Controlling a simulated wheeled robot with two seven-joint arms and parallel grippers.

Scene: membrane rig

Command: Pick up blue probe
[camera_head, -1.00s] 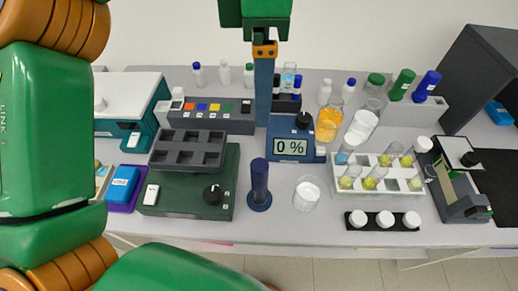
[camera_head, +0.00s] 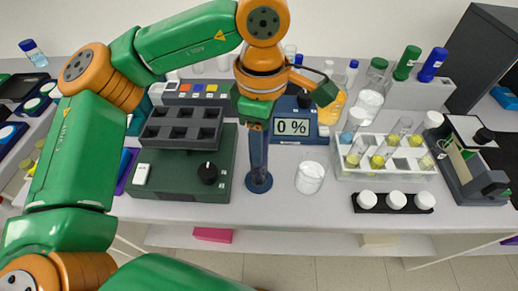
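The blue probe (camera_head: 259,165) is a dark blue upright cylinder in a round blue base, standing at the front middle of the table. My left gripper (camera_head: 258,158) comes down on it from above. Its slate-blue finger is seen edge-on, overlaps the probe's upper part and hides most of it. I cannot tell whether the fingers touch the probe or how far apart they are. The probe still stands upright in its base. My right gripper is not in view.
A blue meter (camera_head: 291,126) reading 0 % stands just behind. A glass beaker (camera_head: 310,178) is close on the right and a dark green device (camera_head: 180,175) close on the left. A white tube rack (camera_head: 390,170) stands further right. The front edge has free room.

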